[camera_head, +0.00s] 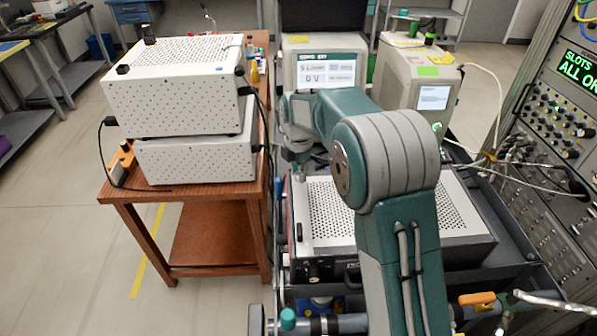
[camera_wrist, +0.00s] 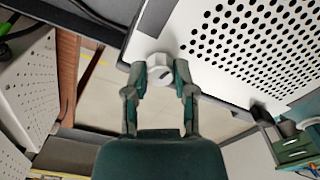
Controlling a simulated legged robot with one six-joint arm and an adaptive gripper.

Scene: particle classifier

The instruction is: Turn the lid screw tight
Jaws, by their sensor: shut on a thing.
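The lid screw (camera_wrist: 159,67) is a light grey round knob with a dark slot. It sits at the edge of the white perforated lid (camera_wrist: 205,30) in the wrist view. My gripper (camera_wrist: 160,76) has one finger on each side of the screw and is shut on it. In the head view, the lid (camera_head: 320,238) lies on top of a box in a dark cart, partly behind my arm. My gripper (camera_head: 299,168) points down at the lid's far left corner there. The screw is mostly hidden by the gripper in that view.
Two stacked white boxes (camera_head: 180,95) stand on a brown wooden table (camera_head: 130,196) to the left. Two instruments with screens (camera_head: 327,73) (camera_head: 433,97) stand behind the lid. Cables cross between the right instrument and a rack (camera_head: 560,190).

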